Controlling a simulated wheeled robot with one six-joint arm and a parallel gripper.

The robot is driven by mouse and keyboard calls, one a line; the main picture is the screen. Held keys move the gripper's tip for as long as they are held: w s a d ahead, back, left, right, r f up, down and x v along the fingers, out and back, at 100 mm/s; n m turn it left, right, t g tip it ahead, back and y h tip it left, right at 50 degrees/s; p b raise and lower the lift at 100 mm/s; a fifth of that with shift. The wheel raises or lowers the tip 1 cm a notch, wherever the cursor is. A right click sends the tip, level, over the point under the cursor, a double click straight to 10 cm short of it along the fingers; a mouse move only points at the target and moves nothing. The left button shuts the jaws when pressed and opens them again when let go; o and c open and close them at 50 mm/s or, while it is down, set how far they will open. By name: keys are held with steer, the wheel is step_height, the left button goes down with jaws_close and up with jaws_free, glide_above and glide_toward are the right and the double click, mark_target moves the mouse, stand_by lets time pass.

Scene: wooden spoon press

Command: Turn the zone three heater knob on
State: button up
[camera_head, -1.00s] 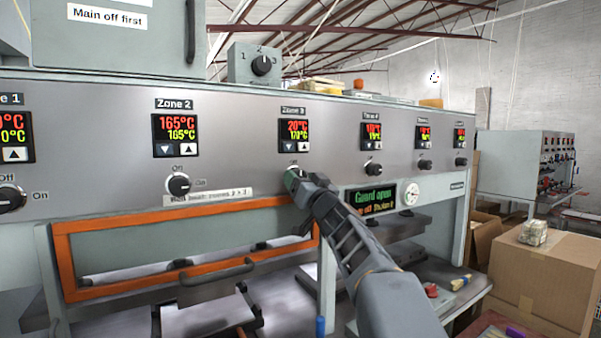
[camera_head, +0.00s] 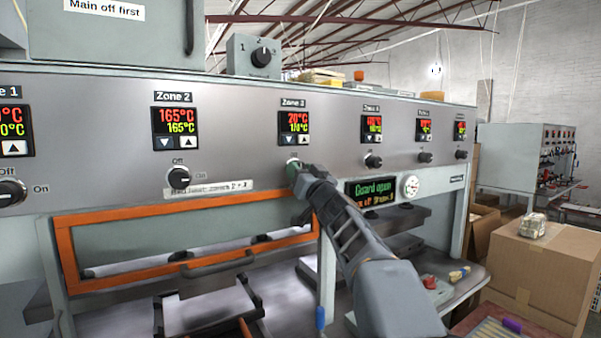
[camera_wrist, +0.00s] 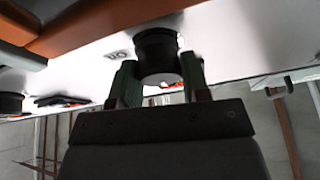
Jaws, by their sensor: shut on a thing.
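The zone three display (camera_head: 294,128) reads 20°C in red over 170°C in green. My gripper (camera_head: 293,170) is at the panel just below it and covers the zone three knob in the head view. In the wrist view, the round black knob (camera_wrist: 157,50) sits between the green fingertips of my gripper (camera_wrist: 160,78), which are shut on its sides. A small printed label shows beside the knob there. The knob's pointer is hidden, so its setting cannot be told.
The zone 2 knob (camera_head: 178,176) is left of my gripper; another black knob (camera_head: 373,161) is to its right. An orange-framed guard (camera_head: 180,213) lies below the panel. A lit "Guard open" display (camera_head: 371,191) and a round gauge (camera_head: 410,186) sit close to my arm.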

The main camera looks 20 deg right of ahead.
steer(key=shift+f+b, duration=0.1)
steer(key=shift+b, duration=0.25)
steer(key=m+g+h+p, duration=0.1)
steer(key=m+h+p, duration=0.1)
steer(key=m, duration=0.5)
steer(key=m+g+h+p, duration=0.2)
steer(key=m+p, duration=0.2)
steer(key=m, duration=0.3)
steer(key=m+g+h+p, duration=0.2)
steer(key=m+h+p, duration=0.1)
steer(key=m, duration=0.5)
steer(key=shift+a+r, duration=0.15)
steer(key=shift+r, duration=0.15)
steer(key=shift+f+p, duration=0.1)
steer(key=shift+p, duration=0.2)
steer(key=o, duration=0.9)
